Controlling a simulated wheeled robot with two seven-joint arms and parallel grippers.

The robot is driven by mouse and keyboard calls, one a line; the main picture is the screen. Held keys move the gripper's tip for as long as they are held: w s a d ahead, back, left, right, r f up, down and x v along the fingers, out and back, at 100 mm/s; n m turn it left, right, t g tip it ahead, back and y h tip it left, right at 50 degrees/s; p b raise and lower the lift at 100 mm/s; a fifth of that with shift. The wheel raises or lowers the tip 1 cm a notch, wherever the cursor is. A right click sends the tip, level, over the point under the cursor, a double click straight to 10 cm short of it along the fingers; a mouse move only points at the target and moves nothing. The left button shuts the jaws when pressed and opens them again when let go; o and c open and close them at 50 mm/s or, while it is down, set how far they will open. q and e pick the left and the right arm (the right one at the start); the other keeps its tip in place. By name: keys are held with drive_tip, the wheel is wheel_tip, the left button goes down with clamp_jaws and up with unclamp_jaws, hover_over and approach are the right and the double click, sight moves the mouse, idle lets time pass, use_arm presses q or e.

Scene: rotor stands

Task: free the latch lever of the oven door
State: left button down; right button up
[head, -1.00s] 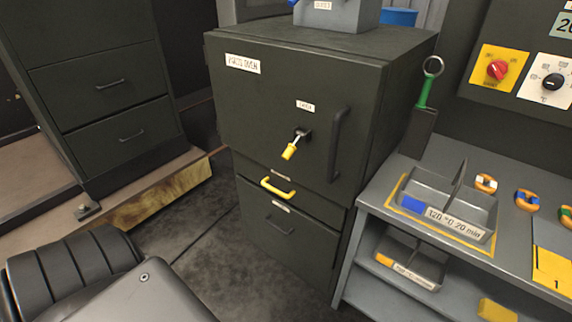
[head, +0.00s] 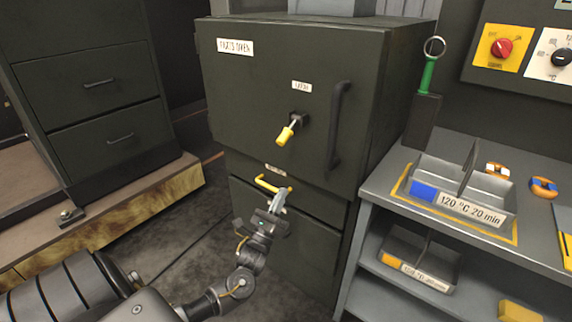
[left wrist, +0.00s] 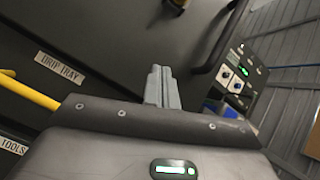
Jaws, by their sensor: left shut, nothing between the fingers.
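The dark parts oven door (head: 255,105) is closed. Its latch lever (head: 287,131) has a yellow grip and points down and to the left, below a small label. A dark vertical handle (head: 337,125) is to its right. My left gripper (head: 279,196) is shut and empty. It is below the lever, in front of the yellow drip tray handle (head: 262,184) in the head view; I cannot tell whether they touch. My right gripper is not in view.
A grey bench (head: 385,190) with a divided tray (head: 470,185) stands to the right. A green-handled tool (head: 428,75) is in a dark holder beside the oven. A drawer cabinet (head: 95,110) is at left. Floor between is clear.

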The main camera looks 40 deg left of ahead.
sight(289, 131)
use_arm(q)
drive_tip(key=shift+s+r+m+t, duration=0.2)
drive_tip(key=shift+r+m, duration=0.1)
drive_tip(key=shift+r, duration=0.3)
drive_tip(key=shift+s+r+m+t, duration=0.1)
drive_tip(key=shift+r+m+t, duration=0.15)
drive_tip(key=shift+r, duration=0.35)
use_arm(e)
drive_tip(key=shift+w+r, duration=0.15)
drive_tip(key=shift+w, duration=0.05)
use_arm(q)
drive_tip(key=shift+w, duration=0.1)
